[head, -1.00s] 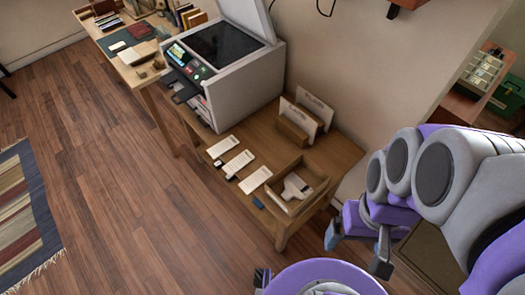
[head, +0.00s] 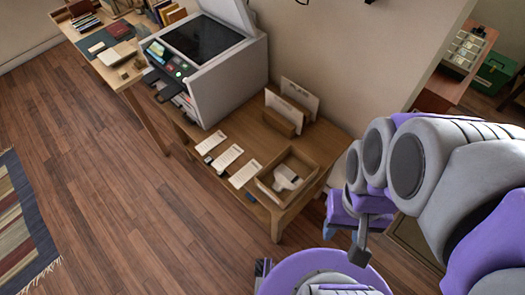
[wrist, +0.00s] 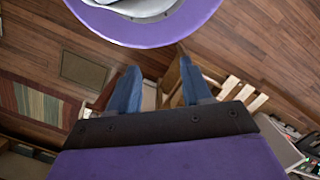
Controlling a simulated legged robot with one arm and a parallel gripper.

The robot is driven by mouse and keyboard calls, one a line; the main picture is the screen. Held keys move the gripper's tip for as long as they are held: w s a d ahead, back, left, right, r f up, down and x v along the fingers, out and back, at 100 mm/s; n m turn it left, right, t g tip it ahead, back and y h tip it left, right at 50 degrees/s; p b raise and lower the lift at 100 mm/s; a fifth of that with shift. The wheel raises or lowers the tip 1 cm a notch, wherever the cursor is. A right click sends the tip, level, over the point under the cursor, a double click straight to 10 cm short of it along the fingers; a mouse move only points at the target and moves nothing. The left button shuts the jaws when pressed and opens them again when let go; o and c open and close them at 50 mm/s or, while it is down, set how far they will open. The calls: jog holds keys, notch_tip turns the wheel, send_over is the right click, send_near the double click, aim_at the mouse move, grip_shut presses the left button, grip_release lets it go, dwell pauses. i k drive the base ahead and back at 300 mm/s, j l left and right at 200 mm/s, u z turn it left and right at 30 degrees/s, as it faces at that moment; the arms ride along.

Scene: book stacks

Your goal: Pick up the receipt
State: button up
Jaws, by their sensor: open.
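Three white paper slips lie in a row along the front edge of a low wooden table (head: 330,152): a left slip (head: 211,142), a middle slip (head: 227,158) and a right slip (head: 245,174). I cannot tell which one is the receipt. Small dark items sit by their near ends. The slips also show in the wrist view, right of my fingers (wrist: 244,92). My gripper (head: 347,240) is open and empty, to the right of the table and apart from the slips. In the wrist view its two blue fingers are spread (wrist: 158,82).
A wooden tray (head: 265,187) with a white item stands right of the slips. A card holder (head: 282,120) is behind them, and a large printer (head: 238,75) is at left. A striped rug (head: 25,225) lies on open wooden floor.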

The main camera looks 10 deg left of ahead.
aim_at(242, 176)
jog(key=j+z, duration=1.15)
jog(key=k+j+z, duration=0.1)
jog(key=z, duration=0.25)
jog(key=k+j, duration=0.25)
jog(key=j, duration=0.25)
jog(key=k+j+z, duration=0.15)
jog(key=j, duration=0.4)
jog(key=k+j, duration=0.3)
jog(key=j, duration=0.2)
jog(key=k+j+z, duration=0.15)
jog(key=j, duration=0.3)
jog(key=k+j, duration=0.4)
jog(key=k+j+z, duration=0.15)
jog(key=j, duration=0.4)
jog(key=k, duration=0.1)
